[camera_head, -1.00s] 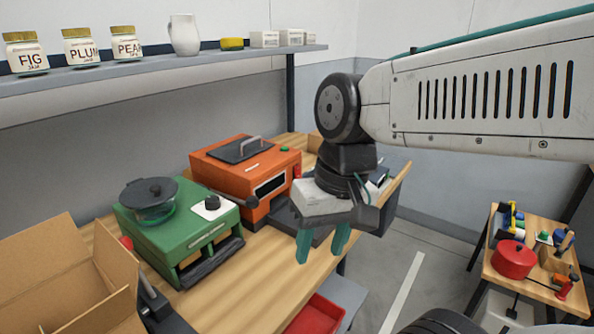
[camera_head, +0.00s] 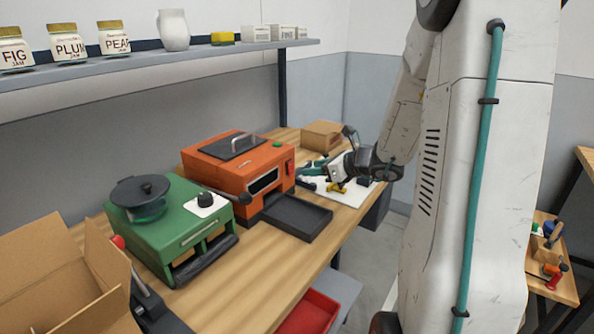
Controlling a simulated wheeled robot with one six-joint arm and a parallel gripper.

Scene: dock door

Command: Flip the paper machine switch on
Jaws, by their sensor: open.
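An orange machine (camera_head: 222,182) with a dark front slot and a black lid with a metal handle stands on the wooden bench. A small red part (camera_head: 290,168), which looks like its switch, sits at the right end of its front. Its on or off position is too small to tell. I cannot tell for certain that this is the paper machine. My gripper (camera_head: 311,168) is open, with teal fingers pointing left toward the red part, just right of it. Whether they touch cannot be told.
A green machine (camera_head: 165,235) with a black-lidded pot and knob stands left. A black tray (camera_head: 297,216) lies before the orange machine. A cardboard box (camera_head: 322,134) stands behind my gripper. A white sheet (camera_head: 352,193) with small tools lies under it. An open carton (camera_head: 45,290) is front left.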

